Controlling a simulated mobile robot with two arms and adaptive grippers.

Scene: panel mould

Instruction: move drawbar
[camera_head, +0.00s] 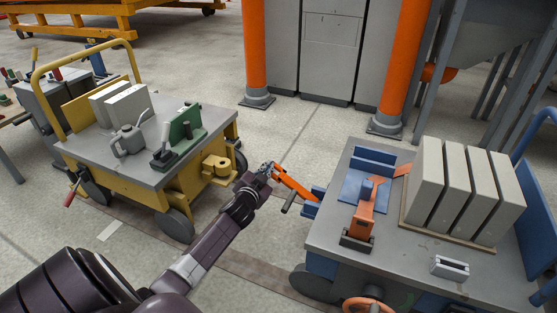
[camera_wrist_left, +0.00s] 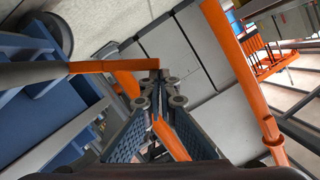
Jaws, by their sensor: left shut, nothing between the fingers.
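The orange drawbar (camera_head: 292,184) sticks out from the left end of the blue cart (camera_head: 318,254) towards the yellow cart, with a dark crosspiece near its middle. My left gripper (camera_head: 267,168) is at the drawbar's free end; its fingers are shut with nothing between them. My right gripper is not in view.
A yellow cart (camera_head: 138,172) with a watering can and a green tool stands at left. The blue cart's top carries pale slabs (camera_head: 452,190) and an orange-and-blue fixture. Orange pillars (camera_head: 256,50) and grey cabinets (camera_head: 332,50) stand behind. Bare floor lies between the carts.

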